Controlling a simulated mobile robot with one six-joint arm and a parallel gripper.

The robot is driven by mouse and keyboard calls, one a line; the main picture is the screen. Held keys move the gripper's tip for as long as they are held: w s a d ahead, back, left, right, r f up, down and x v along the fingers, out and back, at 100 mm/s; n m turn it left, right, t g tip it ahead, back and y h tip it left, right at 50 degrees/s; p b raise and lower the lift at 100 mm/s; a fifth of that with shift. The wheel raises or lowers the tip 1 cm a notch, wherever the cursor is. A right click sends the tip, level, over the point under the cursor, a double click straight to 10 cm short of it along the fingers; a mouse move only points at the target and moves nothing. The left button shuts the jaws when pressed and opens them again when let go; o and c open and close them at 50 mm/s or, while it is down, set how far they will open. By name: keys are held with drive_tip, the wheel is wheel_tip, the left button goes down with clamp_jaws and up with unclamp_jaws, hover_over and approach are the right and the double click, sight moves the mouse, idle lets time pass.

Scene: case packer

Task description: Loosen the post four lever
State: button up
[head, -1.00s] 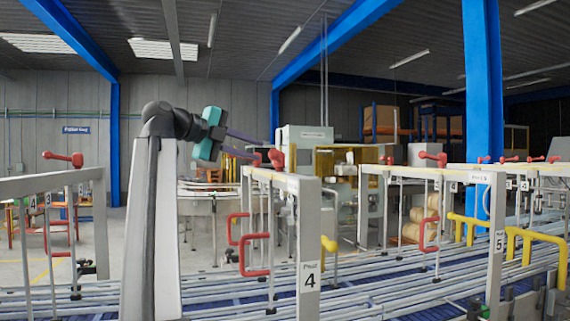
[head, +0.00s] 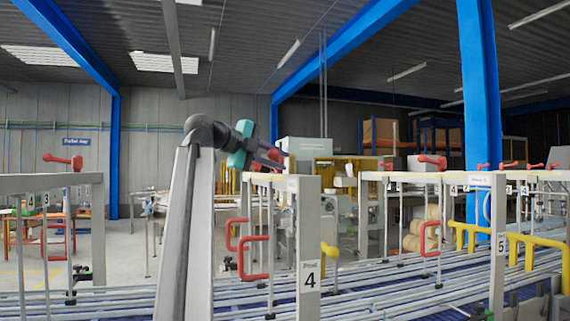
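The post 4 (head: 308,245) upright stands at centre, with its "4" label facing me. Its red lever (head: 276,155) sits on top of the rail behind the post, partly hidden by my gripper. My gripper (head: 274,157) has a teal body and dark purple fingers, and reaches in from the left at the lever's height. The fingers look apart, with red of the lever showing between and beside their tips. Contact with the lever cannot be told from this view.
Post 5 (head: 497,250) stands to the right, with another red lever (head: 432,161) on the rail near it. A red lever (head: 63,161) tops the left rail. Red handles (head: 254,258) and yellow brackets (head: 470,236) stick out over the conveyor lanes.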

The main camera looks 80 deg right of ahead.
drive_tip(key=shift+p+x, duration=0.5)
drive_tip(key=shift+x, duration=0.95)
clamp_jaws()
